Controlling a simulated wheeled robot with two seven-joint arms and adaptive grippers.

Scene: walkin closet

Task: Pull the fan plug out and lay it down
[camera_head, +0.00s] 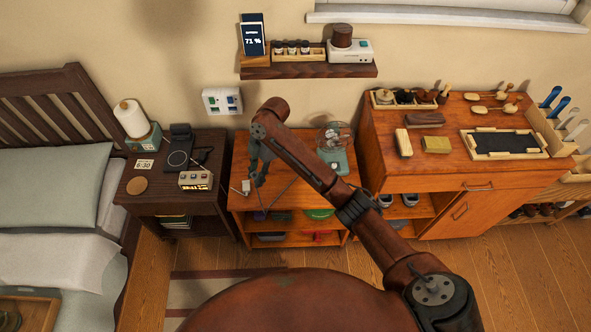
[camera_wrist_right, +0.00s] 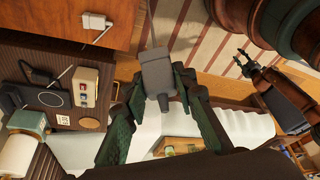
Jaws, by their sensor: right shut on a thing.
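The fan (camera_head: 336,143), with a teal base, stands on the right side of the orange cabinet top. A wall socket panel (camera_head: 222,101) with green and blue marks is on the wall left of it. My right gripper (camera_head: 259,180) is low over the cabinet's left part. In the wrist view it is shut on a grey plug-like block (camera_wrist_right: 157,76), held between the dark green fingers; the head view hardly shows this block. My left gripper (camera_wrist_right: 243,64) shows only in the wrist view, with fingers apart and empty, away from the cabinet.
A small white block (camera_head: 245,187) with a thin cord or stick lies on the cabinet top (camera_head: 237,202), near my right gripper. A dark nightstand (camera_head: 136,207) with a lamp-like roll, charger pad and small box stands at left. A wall shelf (camera_head: 308,72) is above. The right dresser (camera_head: 385,160) is crowded.

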